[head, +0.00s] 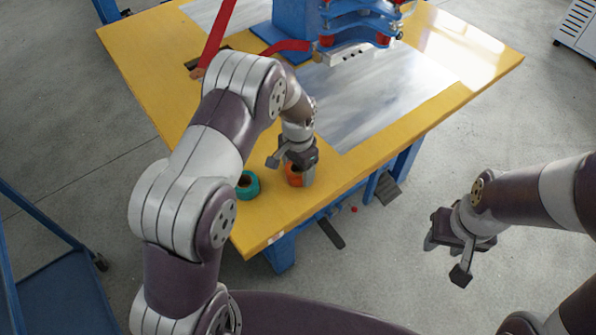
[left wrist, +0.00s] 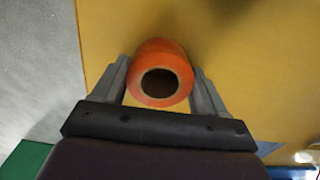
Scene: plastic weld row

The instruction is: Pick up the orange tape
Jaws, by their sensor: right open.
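The orange tape (head: 293,176) is a roll on the near corner of the yellow table, partly hidden by my left gripper (head: 291,171) in the head view. In the left wrist view the orange tape (left wrist: 160,52) lies between the two grey fingers of my left gripper (left wrist: 160,75), its round hole facing the camera. One finger is close along each side of the roll. I cannot tell whether they press on it. My right gripper (head: 446,258) is open and empty over the floor, right of the table.
A teal tape roll (head: 247,184) sits just left of the orange one on the yellow table (head: 210,215). A blue machine (head: 345,25) with red parts stands at the back on a grey metal plate (head: 375,95). A blue cart (head: 60,290) is at lower left.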

